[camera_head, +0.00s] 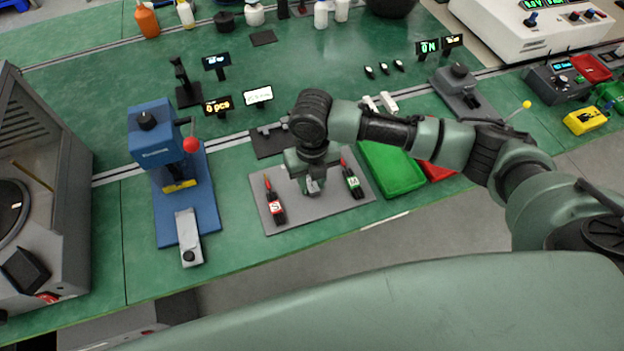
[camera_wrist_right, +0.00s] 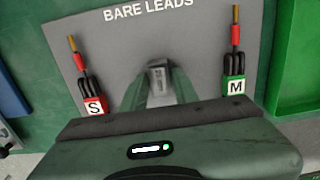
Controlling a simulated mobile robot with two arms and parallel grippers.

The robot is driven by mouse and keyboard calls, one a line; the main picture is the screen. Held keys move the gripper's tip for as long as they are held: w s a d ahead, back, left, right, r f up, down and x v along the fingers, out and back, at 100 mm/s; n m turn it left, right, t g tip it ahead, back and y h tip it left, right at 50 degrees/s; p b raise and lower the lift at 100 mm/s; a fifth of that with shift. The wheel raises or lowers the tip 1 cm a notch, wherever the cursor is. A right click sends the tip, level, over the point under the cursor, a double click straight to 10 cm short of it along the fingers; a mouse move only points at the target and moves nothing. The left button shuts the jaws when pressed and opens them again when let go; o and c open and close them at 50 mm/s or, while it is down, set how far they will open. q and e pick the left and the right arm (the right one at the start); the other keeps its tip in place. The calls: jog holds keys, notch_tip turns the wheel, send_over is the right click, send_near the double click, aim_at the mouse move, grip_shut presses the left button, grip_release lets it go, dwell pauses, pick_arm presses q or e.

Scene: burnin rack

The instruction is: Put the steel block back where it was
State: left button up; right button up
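My right gripper (camera_head: 312,187) points down over the grey mat (camera_head: 338,205), between the two bare leads. Its fingers flank a small grey metal piece, which looks like the steel block (camera_wrist_right: 158,76) in the right wrist view. I see no clear gap on either side, so the fingers look shut on it. Whether the piece touches the mat I cannot tell. The lead marked S (camera_head: 275,206) lies left of the gripper and the lead marked M (camera_head: 352,182) lies right of it. My left gripper is not in view.
A blue press (camera_head: 152,142) with a red-knobbed lever stands to the left. A green tray (camera_head: 392,168) lies right of the mat, with a red tray beside it. A dark fixture (camera_head: 270,140) and small display signs stand behind the mat.

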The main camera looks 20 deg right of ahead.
aim_at(312, 186)
jog(key=shift+o, duration=0.5)
jog(key=shift+r, duration=0.25)
notch_tip(312, 186, up, 12)
jog(key=b, duration=0.1)
jog(key=shift+b, duration=0.3)
jog(key=shift+s+f, duration=0.1)
jog(key=shift+f, duration=0.05)
